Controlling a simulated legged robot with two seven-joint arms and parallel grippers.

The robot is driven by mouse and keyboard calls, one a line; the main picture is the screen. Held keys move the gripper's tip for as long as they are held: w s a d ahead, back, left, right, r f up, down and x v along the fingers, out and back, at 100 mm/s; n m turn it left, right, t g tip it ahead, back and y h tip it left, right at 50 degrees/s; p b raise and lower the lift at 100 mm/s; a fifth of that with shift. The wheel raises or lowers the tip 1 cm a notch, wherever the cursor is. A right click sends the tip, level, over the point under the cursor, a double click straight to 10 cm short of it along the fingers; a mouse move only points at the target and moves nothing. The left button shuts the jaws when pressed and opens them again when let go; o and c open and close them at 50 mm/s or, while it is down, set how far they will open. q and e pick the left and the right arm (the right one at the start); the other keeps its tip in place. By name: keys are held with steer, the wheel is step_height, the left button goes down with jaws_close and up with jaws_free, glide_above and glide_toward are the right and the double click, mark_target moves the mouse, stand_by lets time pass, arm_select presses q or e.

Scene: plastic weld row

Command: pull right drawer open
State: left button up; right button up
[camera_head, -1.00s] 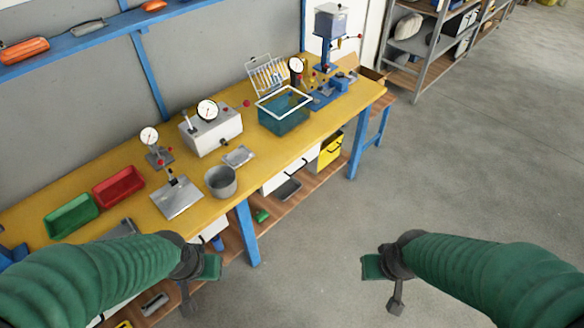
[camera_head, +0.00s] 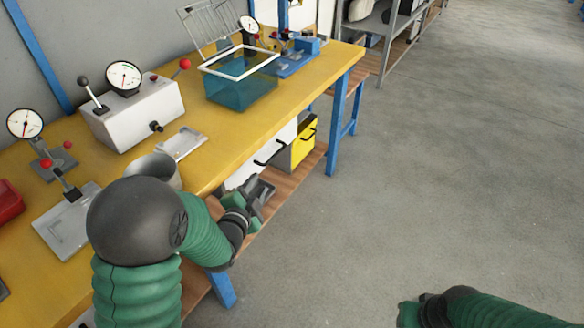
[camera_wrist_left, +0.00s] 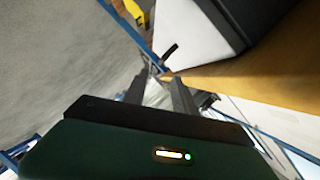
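The right drawer (camera_head: 262,166) is a white drawer front under the yellow workbench, with a black bar handle (camera_head: 270,153). It looks shut. In the left wrist view the white front (camera_wrist_left: 187,38) and its dark handle (camera_wrist_left: 170,51) lie beyond my fingertips. My left gripper (camera_head: 262,193) is just below and in front of the drawer, partly hidden by its own wrist. In the left wrist view its two fingers (camera_wrist_left: 159,88) stand apart with nothing seen held between them. My right gripper (camera_head: 410,312) is at the bottom edge, its fingers cut off.
The yellow workbench top (camera_head: 225,155) overhangs the drawer. A yellow drawer unit (camera_head: 303,145) stands right of it. A blue bench leg (camera_head: 220,289) is below my left arm. A metal pot (camera_head: 155,168) is near the bench edge. The floor at right is clear.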

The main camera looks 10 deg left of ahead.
mark_target(275, 154)
arm_select(q)
steer(key=b+x, duration=0.4)
steer(key=x, duration=1.2)
steer(key=shift+d+r, duration=0.1)
steer(key=shift+r, duration=0.1)
steer(key=shift+w+d+r, duration=0.15)
steer(key=shift+w, duration=0.25)
steer(key=c, duration=0.7)
steer(key=shift+s, duration=0.1)
